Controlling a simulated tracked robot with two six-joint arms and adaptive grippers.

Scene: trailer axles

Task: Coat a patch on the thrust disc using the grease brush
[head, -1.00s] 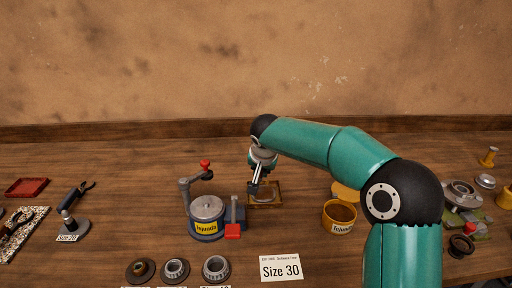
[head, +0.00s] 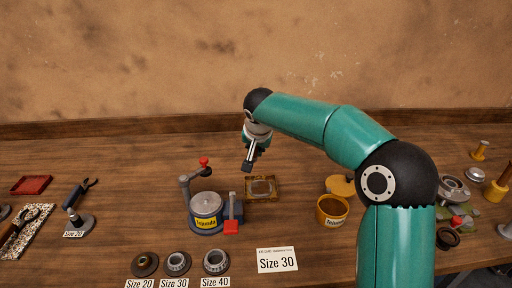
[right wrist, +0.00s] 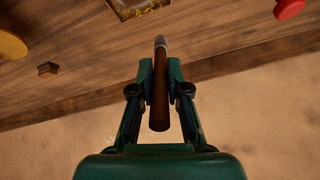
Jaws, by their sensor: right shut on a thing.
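My right gripper (head: 248,168) is shut on the grease brush, whose brown handle (right wrist: 160,100) and metal collar show between the fingers in the right wrist view. The bristles are not clearly visible. In the head view the gripper is above and slightly left of a shallow brown-yellow tray (head: 276,197). A grey disc (head: 262,187), which looks like the thrust disc, lies in this tray. I cannot make out any grease on it. The tray's edge also shows at the top of the right wrist view (right wrist: 112,8). My left gripper is not in view.
A yellow tub (head: 332,222) of brown contents stands right of the tray, with a yellow lid (head: 340,186) behind it. A grey and blue device (head: 206,208) with a red-knobbed crank stands left. Several bearings sit in front. A Size 30 card (head: 277,260) lies front centre.

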